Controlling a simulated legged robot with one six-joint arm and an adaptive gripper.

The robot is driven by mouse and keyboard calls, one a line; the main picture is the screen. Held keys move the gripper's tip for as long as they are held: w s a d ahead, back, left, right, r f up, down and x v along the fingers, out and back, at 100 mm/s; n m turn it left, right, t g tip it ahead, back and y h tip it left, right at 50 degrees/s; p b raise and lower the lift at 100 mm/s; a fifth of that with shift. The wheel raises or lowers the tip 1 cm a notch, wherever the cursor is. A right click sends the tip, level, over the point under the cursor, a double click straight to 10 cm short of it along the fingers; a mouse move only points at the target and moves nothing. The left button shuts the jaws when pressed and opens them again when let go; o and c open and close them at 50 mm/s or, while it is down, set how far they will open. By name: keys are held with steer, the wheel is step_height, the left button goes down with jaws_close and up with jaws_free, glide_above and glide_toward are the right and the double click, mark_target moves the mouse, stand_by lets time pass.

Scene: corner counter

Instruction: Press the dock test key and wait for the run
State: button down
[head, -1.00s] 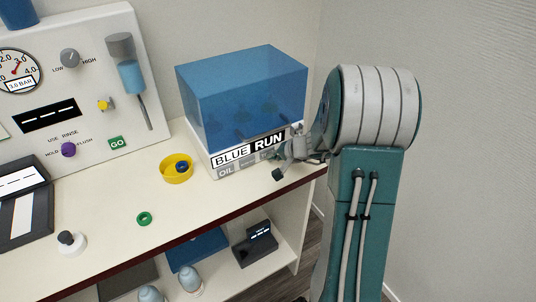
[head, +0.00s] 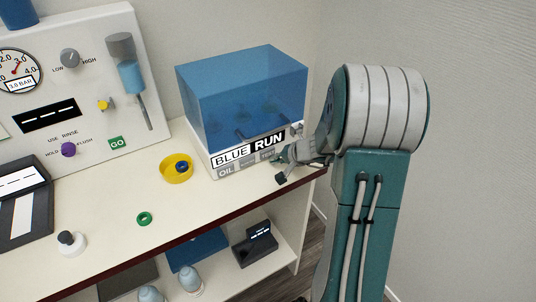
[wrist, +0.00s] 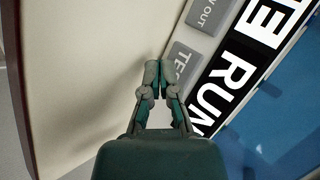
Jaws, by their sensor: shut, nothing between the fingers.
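The dock (head: 204,158) is a white box with a clear blue cover (head: 245,95) at the back right of the counter. Its front label strip reads BLUE, with RUN (head: 269,142) white on black. Below are grey keys, OIL at the left and the test key (head: 268,155) at the right. My gripper (head: 284,158) is shut and empty, just right of the test key. In the wrist view my gripper's fingertips (wrist: 153,73) overlap the edge of the test key (wrist: 182,62), hiding part of its lettering. I cannot tell whether they touch it.
A white panel with gauge and knobs (head: 75,90) stands at the left. Bottles (head: 190,279) and a dark box (head: 255,245) are on the shelf below.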

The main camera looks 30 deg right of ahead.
steer(key=shift+s, duration=2.5)
steer(key=shift+d, duration=0.1)
steer(key=a+r+n, duration=0.1)
steer(key=a, duration=0.1)
steer(key=s+a+r+n+g, duration=0.1)
steer(key=a+r, duration=0.1)
steer(key=a+r+n+y, duration=0.1)
steer(key=a+r, duration=0.1)
steer(key=a, duration=0.1)
steer(key=shift+s+a+r+g, duration=0.1)
steer(key=shift+s+r+g, duration=0.1)
steer(key=shift+s+g, duration=0.1)
steer(key=s+a+r+n+h, duration=0.2)
steer(key=s+a+r, duration=0.3)
steer(key=s, duration=0.4)
steer(key=s+a+r+n+g+h, duration=0.1)
steer(key=s+a+r+n+h, duration=0.2)
steer(key=s, duration=0.6)
step_height(320, 180, up, 4)
steer(key=a+n, duration=0.2)
steer(key=shift+a+f+n+g, duration=0.15)
steer(key=shift+a+n+g, duration=0.15)
